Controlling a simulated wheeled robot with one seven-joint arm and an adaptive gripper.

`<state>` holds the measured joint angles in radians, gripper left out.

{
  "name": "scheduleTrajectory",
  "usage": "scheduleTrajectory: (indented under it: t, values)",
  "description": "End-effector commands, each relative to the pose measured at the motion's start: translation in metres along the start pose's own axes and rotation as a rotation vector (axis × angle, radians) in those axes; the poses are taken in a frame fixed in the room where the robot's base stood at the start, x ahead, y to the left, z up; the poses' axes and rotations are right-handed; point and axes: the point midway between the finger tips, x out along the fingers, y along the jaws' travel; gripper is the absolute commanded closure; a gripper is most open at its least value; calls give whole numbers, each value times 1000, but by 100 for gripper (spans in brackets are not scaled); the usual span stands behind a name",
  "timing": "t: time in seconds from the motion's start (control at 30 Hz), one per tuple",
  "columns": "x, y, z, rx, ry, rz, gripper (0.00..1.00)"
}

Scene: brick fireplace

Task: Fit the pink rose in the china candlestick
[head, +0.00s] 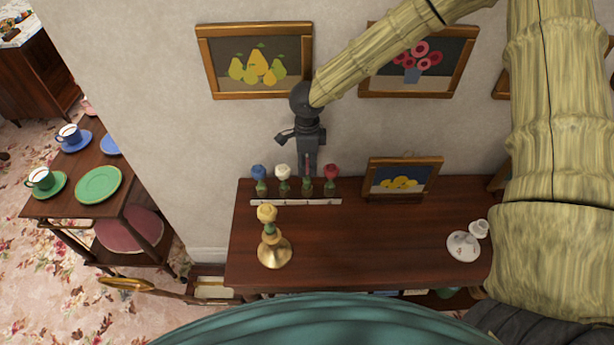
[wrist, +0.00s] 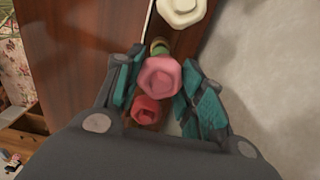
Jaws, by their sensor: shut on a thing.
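My gripper (head: 307,172) points down at the row of roses at the back left of the wooden cabinet top. In the wrist view its teal-padded fingers are shut on the pink rose (wrist: 160,78), whose bloom shows between them. In the head view the gripper mostly hides this rose; its lower end seems in line with the row, and I cannot tell whether it is lifted. The china candlestick (head: 461,246), white with small painted marks, stands at the cabinet's right, far from my gripper. No flower shows in it.
A brass candlestick (head: 275,252) holds a yellow rose (head: 267,213). A framed lemon picture (head: 402,178) stands upright between row and china candlestick.

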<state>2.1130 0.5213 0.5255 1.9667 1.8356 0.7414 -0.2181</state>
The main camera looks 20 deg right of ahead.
Motion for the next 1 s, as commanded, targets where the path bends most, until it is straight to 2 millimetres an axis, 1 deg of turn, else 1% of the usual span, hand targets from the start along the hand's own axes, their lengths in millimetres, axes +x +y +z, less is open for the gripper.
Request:
scheduleTrajectory:
  t: [0.57, 1.0]
  values:
    - [-6, 0, 0, 0, 0, 0, 78]
    - [-22, 0, 0, 0, 0, 0, 78]
